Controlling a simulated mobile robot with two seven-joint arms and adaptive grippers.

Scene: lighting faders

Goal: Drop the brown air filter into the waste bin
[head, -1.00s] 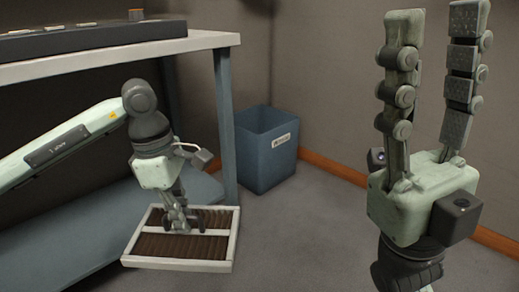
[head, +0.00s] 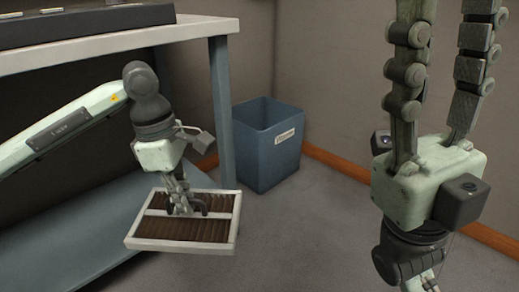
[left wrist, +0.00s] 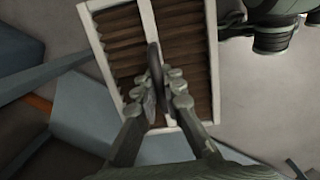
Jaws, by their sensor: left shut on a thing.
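The brown air filter (head: 205,231) has dark brown pleats in a white frame with a middle bar. My left gripper (head: 184,208) is shut on it at the middle bar and holds it beside the table's lower shelf, tilted a little. In the left wrist view the filter (left wrist: 185,55) lies beyond the fingers (left wrist: 165,95), which close at a dark loop on the bar. The waste bin (head: 262,160) is a blue-grey open box with a white label, standing on the floor behind and right of the filter. My right gripper (head: 440,40) points up, its fingers apart and empty, tips cut off.
A table with a white top (head: 130,37) and a blue-grey leg (head: 221,110) stands at the left, with a lower shelf (head: 75,235). A dark fader console (head: 85,22) is on top. Grey floor (head: 300,235) is free in front of the bin.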

